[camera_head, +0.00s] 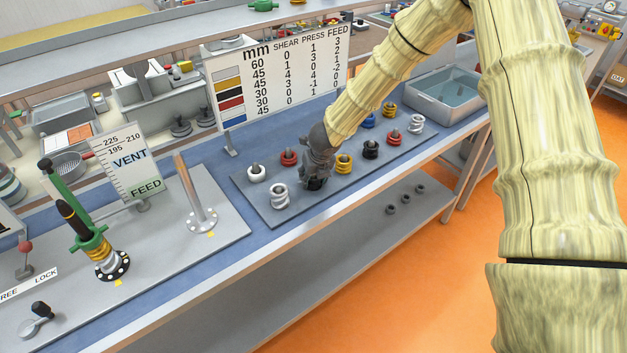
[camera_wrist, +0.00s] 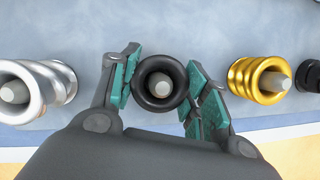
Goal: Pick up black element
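A black ring-shaped element (camera_wrist: 160,84) with a pale peg end in its middle sits between the teal-padded fingers of my gripper (camera_wrist: 164,78) in the wrist view. The pads lie close along its left and right sides. I cannot tell whether they press on it or leave a small gap. In the head view my gripper (camera_head: 316,168) points down over the front row of the grey board (camera_head: 237,181), and a dark piece shows under it, mostly hidden by the fingers. Another black element (camera_head: 371,149) stands farther right on the board.
Beside the gripped spot stand a silver element (camera_head: 280,197) and a yellow element (camera_head: 344,163). Behind are white (camera_head: 257,172) and red (camera_head: 289,157) ones. A sign board (camera_head: 280,80) stands behind the board. A grey plate with two posts lies left.

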